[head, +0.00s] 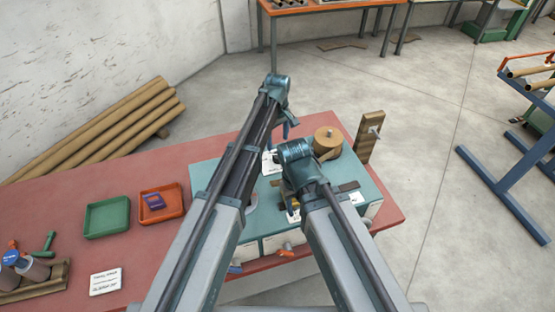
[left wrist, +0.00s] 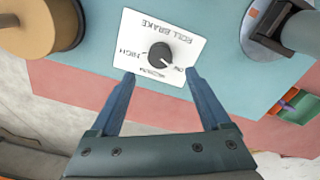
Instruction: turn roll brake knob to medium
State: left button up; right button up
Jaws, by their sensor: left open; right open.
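The roll brake knob (left wrist: 160,55) is a small dark round knob on a white label plate (left wrist: 140,25), marked HIGH, MEDIUM and LOW, upside down in the left wrist view. Its light mark appears to point toward LOW. The plate partly shows in the head view (head: 268,165), beside my left arm. My left gripper (left wrist: 160,74) is open and empty; its fingertips are apart, on either side of and slightly below the knob in that view, not touching it. My right gripper (head: 296,190) is lower over the teal machine top (head: 345,170); its fingers are mostly hidden by its wrist.
A brown roll (head: 327,141) stands on the machine close to my left gripper, with an upright wooden board (head: 367,138) beyond it. A green tray (head: 107,217) and a red tray (head: 175,208) sit left on the red table (head: 75,200). Cardboard tubes (head: 105,130) lie behind.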

aim_at(278, 158)
pick_arm(q)
notch_tip(278, 158, down, 8)
jog(key=b, duration=0.6)
jog(key=shift+r, duration=0.2)
pick_arm(e)
notch_tip(278, 158, down, 8)
jog(key=shift+r, duration=0.2)
pick_arm(q)
jog(key=shift+r, duration=0.1)
grip_shut()
